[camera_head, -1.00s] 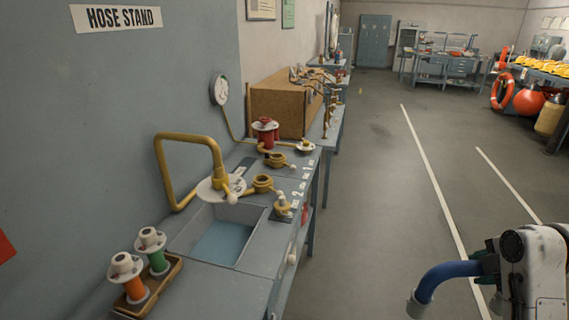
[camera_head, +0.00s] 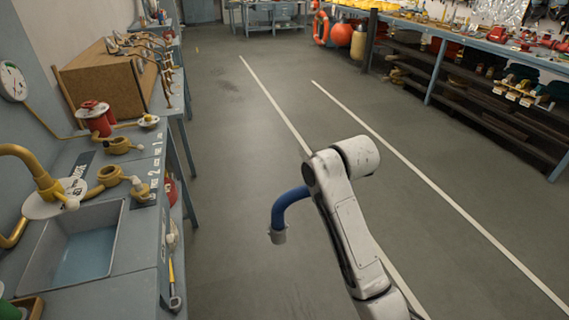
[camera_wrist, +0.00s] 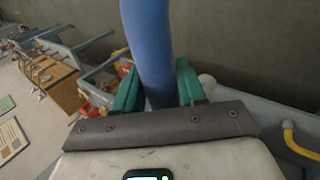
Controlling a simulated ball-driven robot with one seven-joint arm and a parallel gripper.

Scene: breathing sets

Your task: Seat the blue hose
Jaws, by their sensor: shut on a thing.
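The blue hose (camera_head: 287,206) is a short curved tube with a grey collar (camera_head: 278,236) at its lower end. It hangs over the floor, right of the bench and apart from it. My gripper (camera_wrist: 160,88) is shut on the hose, which passes between its teal fingers in the wrist view (camera_wrist: 150,45). In the head view my arm hides the gripper. Brass ring fittings stand on the bench beside the number 2 (camera_head: 110,175) and the number 1 (camera_head: 119,145). I cannot tell which one belongs to the hose.
The bench (camera_head: 120,287) runs along the left, with a sink basin (camera_head: 85,257), a bent brass pipe (camera_head: 28,165), a red fitting (camera_head: 95,118) and a brown box (camera_head: 108,80). A long shelf rack (camera_head: 480,100) stands at right. The floor between is clear.

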